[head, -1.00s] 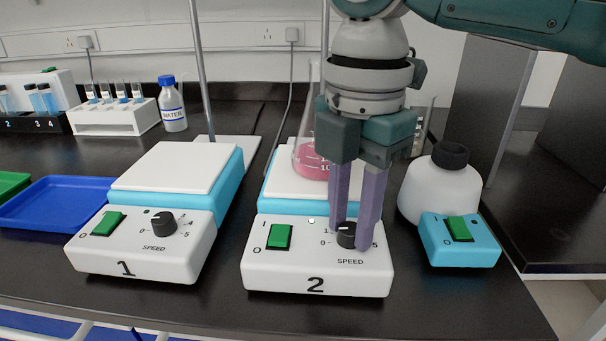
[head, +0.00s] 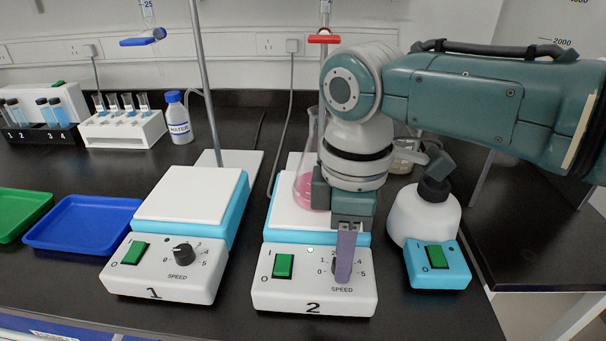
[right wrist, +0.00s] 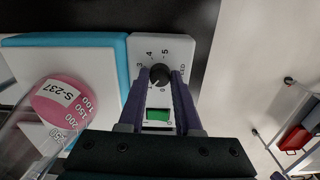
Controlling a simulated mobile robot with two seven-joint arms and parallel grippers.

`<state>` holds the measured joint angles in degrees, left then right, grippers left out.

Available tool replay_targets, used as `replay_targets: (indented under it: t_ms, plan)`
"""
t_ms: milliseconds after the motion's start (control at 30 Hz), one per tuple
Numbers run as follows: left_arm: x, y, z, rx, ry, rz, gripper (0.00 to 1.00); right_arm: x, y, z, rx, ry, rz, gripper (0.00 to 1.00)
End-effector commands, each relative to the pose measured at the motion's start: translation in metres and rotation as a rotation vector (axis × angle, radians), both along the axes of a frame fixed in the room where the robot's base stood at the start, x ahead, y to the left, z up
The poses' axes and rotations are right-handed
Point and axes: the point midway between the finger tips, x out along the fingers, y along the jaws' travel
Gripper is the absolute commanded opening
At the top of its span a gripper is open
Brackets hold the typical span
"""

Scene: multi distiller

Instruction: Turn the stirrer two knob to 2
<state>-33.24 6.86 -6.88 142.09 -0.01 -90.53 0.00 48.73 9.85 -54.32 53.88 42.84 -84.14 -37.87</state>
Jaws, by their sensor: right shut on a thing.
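The gripper is shut on the knob. In the head view my right gripper (head: 345,272) points down, and its near finger hides most of the knob. I cannot read the pointer's setting exactly. The green switch (head: 283,266) is left of the knob, and a small light above the panel looks lit. My left gripper is not in view.
A flask of pink liquid (head: 306,190) stands on stirrer two's plate, close behind the gripper. Stirrer one (head: 160,283) is to the left. A white round vessel with a blue switch base (head: 446,276) is close on the right. Blue (head: 70,243) and green trays lie far left.

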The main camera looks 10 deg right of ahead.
Motion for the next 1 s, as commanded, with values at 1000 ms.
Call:
replay_targets:
  t_ms: [1000]
  plan:
    - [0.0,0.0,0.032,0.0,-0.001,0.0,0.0,0.0,0.001,0.001,0.002,0.0,-0.56,0.0]
